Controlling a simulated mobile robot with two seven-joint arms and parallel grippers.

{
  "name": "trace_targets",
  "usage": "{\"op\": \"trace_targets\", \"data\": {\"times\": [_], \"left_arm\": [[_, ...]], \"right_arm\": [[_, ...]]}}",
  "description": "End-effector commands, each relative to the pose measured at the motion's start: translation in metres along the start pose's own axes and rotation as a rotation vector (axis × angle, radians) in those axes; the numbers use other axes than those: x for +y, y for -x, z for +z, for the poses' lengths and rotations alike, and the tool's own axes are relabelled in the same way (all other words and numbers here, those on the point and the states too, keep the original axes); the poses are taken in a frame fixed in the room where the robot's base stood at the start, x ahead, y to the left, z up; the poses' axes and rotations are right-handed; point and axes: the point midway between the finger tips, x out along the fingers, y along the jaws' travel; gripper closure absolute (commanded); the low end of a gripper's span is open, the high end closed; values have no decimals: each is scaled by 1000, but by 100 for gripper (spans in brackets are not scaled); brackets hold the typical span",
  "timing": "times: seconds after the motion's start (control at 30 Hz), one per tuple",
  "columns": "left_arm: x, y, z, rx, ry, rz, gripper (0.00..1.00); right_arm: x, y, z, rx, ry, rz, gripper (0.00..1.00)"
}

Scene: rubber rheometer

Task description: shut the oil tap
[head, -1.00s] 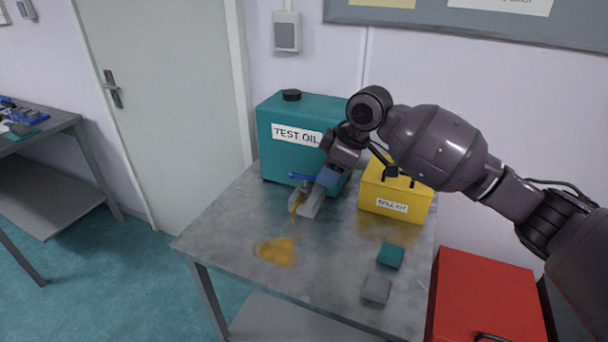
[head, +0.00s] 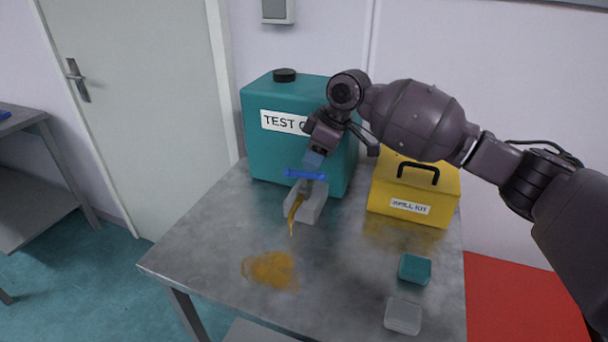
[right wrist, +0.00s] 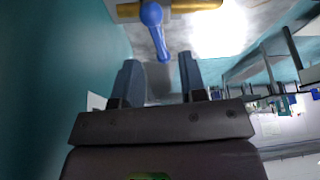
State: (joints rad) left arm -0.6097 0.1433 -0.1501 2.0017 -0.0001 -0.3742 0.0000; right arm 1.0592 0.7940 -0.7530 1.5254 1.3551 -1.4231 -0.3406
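The teal oil can (head: 262,155), labelled as test oil, stands on the metal table. Its tap has a blue handle (head: 296,174) at the can's front, lying crosswise in the head view. Amber oil (head: 294,215) runs down from the tap past a grey trough-like part (head: 312,204). My right gripper (head: 313,161) is close above the handle, in front of the can. In the right wrist view the right gripper (right wrist: 160,70) is open, with nothing between its fingers. The blue handle (right wrist: 158,32) and brass tap body (right wrist: 185,8) lie just beyond the fingertips. My left gripper is not in view.
An amber oil puddle (head: 270,269) lies on the table (head: 215,245). A yellow spill kit box (head: 414,192) stands right of the can. A teal pad (head: 414,268) and a grey pad (head: 403,315) lie at the front right. A red surface (head: 520,300) is beyond the right edge.

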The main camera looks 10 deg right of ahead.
Motion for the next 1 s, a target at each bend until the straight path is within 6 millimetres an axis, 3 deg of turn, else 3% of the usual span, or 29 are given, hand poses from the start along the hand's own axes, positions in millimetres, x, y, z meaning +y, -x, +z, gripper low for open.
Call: {"op": "trace_targets", "data": {"times": [0.1, 0.33, 0.77, 0.8, 1.0], "left_arm": [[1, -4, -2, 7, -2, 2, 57], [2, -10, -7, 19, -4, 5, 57], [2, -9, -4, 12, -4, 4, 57], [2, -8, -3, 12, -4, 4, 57], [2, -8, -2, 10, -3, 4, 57]], "right_arm": [[0, -23, 1, -1, -2, -3, 62], [0, -51, 1, -1, -1, -1, 62], [0, -59, 0, 0, 0, 0, 62], [0, -59, 0, 0, 0, 0, 63], [0, -59, 0, 0, 0, 0, 94]]}}
